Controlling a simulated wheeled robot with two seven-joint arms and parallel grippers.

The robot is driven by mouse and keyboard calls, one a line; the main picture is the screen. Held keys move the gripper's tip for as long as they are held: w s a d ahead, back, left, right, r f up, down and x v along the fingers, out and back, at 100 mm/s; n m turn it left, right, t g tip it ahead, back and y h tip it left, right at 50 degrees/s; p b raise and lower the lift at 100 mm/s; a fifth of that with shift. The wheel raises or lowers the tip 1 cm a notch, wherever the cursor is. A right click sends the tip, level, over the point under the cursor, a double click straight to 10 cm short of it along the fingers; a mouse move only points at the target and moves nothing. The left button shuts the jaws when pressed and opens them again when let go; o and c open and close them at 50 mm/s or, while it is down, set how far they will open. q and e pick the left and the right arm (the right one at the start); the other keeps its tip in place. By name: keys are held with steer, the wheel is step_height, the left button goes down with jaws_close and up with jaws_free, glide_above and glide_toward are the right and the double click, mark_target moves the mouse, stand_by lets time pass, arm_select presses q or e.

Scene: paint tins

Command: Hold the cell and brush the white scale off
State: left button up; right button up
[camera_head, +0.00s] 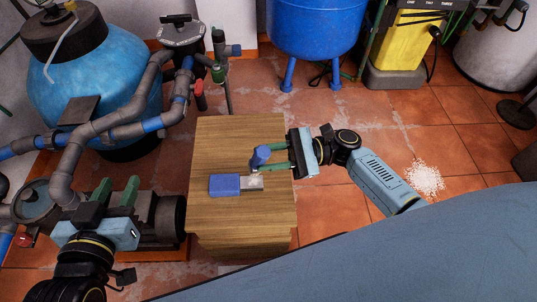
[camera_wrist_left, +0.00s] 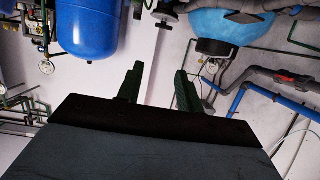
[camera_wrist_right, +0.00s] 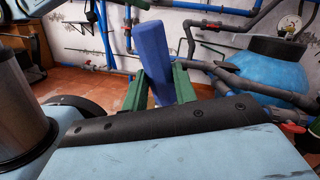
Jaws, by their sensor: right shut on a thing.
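A blue block with a grey end marked with white, seemingly the cell (camera_head: 225,185), lies on the wooden table (camera_head: 235,135), its grey-white end to the right. My right gripper (camera_head: 264,158) is shut on a blue, block-shaped thing, seemingly the brush (camera_head: 259,156), just above the cell's right part. In the right wrist view the brush (camera_wrist_right: 163,55) stands up between the green fingers; its bristles are hidden. Whether it touches the cell I cannot tell. My left gripper (camera_head: 117,190) is open and empty, left of the table; its fingers stand apart in the left wrist view (camera_wrist_left: 158,75).
Grey pipes (camera_head: 130,115) and a light-blue tank (camera_head: 95,75) stand behind and near my left arm. A dark-blue vessel (camera_head: 315,25) and a yellow unit (camera_head: 400,45) stand at the back. White granules (camera_head: 425,178) lie on the tiled floor. The table's back half is clear.

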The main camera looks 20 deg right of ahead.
arm_select(q)
step_height(320, 180, up, 9)
steer(key=d+t+h+b, duration=0.1)
steer(key=t+h+b, duration=0.1)
steer(key=t, duration=0.4)
steer(key=shift+w+d, duration=0.2)
steer(key=shift+d, duration=0.2)
steer(key=shift+f, duration=0.1)
